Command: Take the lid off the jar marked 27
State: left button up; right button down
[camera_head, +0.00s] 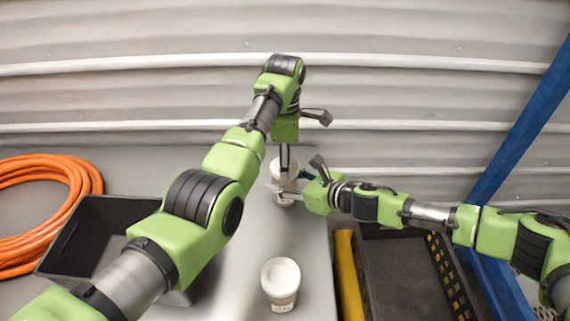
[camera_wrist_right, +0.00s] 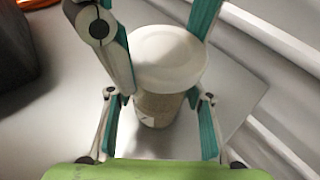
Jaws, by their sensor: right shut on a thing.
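A jar (camera_head: 287,187) with a pale lid (camera_head: 284,166) stands near the far right part of the grey table. My right gripper (camera_head: 280,190) reaches in from the right and is shut on this jar's body. The right wrist view shows the brownish jar body (camera_wrist_right: 158,107) between its teal pads, under the white lid (camera_wrist_right: 168,58). My left gripper (camera_head: 286,158) points down at the lid from above. Its fingers (camera_wrist_right: 160,40) stand on either side of the lid; I cannot tell whether they press on it. The held jar's number is not readable.
A second lidded jar (camera_head: 280,284) stands nearer on the grey table (camera_head: 230,265); its label is too small to read. A black bin (camera_head: 85,240) and coiled orange hose (camera_head: 75,180) are left. A dark crate (camera_head: 405,275), yellow bar (camera_head: 347,275) and blue post (camera_head: 520,120) are right.

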pick_arm(q)
jog(key=shift+r, duration=1)
jog(key=shift+r, duration=2)
pick_arm(e)
jog(key=c, duration=1)
grip_release()
